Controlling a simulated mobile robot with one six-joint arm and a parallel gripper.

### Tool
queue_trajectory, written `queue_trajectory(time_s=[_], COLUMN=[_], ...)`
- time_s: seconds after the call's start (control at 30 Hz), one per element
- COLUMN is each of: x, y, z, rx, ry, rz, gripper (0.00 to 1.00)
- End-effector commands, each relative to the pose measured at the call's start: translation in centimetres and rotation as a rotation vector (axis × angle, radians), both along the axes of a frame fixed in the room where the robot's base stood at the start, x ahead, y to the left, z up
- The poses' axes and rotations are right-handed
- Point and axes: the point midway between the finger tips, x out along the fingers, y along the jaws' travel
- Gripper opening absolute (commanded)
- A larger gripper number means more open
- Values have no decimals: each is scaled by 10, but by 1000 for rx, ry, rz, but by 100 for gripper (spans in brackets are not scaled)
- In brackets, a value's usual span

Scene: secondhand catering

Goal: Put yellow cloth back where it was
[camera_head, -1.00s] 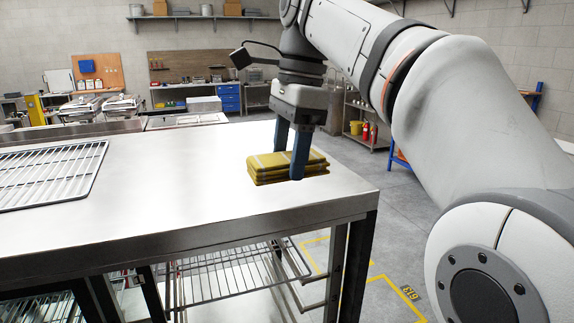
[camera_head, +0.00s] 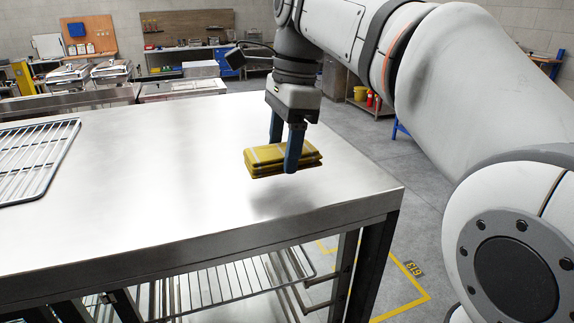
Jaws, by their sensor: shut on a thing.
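The yellow cloth (camera_head: 264,160) is a folded, layered stack with a pale stripe. It is between the two blue fingers of my gripper (camera_head: 284,153), which is shut on it. The cloth appears held a little above the steel table (camera_head: 150,170), near its right end, with a soft shadow below it. The near finger hides part of the cloth's right side.
A wire rack (camera_head: 40,150) lies on the table at the left. The tabletop between rack and cloth is clear. A lower wire shelf (camera_head: 225,282) shows under the table. Chafing dishes (camera_head: 90,72) and a blue cabinet stand further back.

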Motion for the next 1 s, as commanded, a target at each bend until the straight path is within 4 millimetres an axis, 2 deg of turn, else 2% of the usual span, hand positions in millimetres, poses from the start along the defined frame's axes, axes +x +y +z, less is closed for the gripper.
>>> queue_trajectory(time_s=[0.2, 0.3, 0.67, 0.7, 0.93, 1.0], x=[-1, 0, 0, 0, 0, 0], y=[-1, -1, -1, -1, -2, -2], z=[-30, -38, -43, -43, -42, -42], rx=[0, 0, 0, 0, 0, 0], ry=[1, 0, 0, -1, 1, 0], rz=[-3, -2, -3, -3, -4, -4], gripper=[40, 40, 40, 63, 81, 83])
